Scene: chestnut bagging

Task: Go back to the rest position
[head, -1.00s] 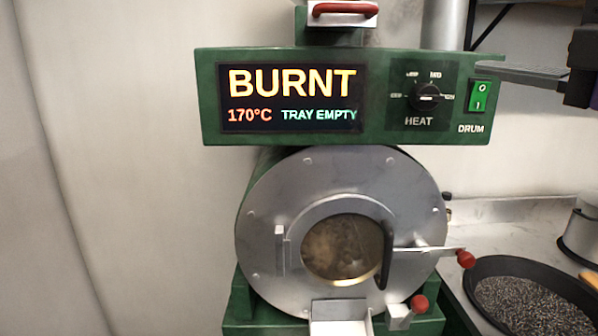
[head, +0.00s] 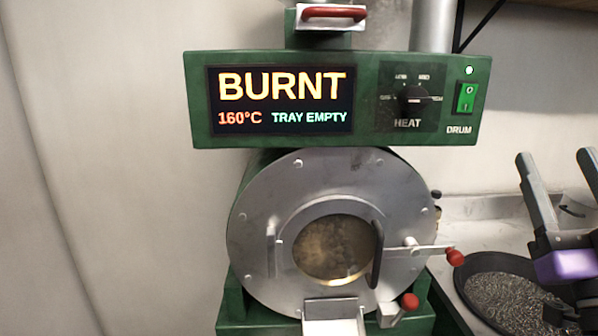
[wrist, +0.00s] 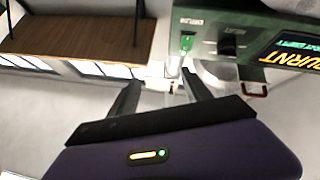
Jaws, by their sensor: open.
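My gripper (head: 555,190) is at the right edge of the head view, above the black pan, with its two dark fingers spread and nothing between them. In the wrist view my gripper (wrist: 160,90) also shows open and empty. The green roaster (head: 335,98) stands in the middle of the head view, apart from my gripper. Its display (head: 281,98) reads BURNT, 160°C and TRAY EMPTY. Its round steel door (head: 262,185) looks shut, with brownish contents behind the window (head: 332,248). In the wrist view the roaster panel (wrist: 225,22) appears turned over at the upper right.
The black pan (head: 470,300) of dark grains sits on the grey counter (head: 480,210) at the right. Red-knobbed levers (head: 455,257) stick out from the roaster's front. A wooden shelf (wrist: 75,38) shows at the upper left of the wrist view. Plain wall (head: 110,150) fills the left.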

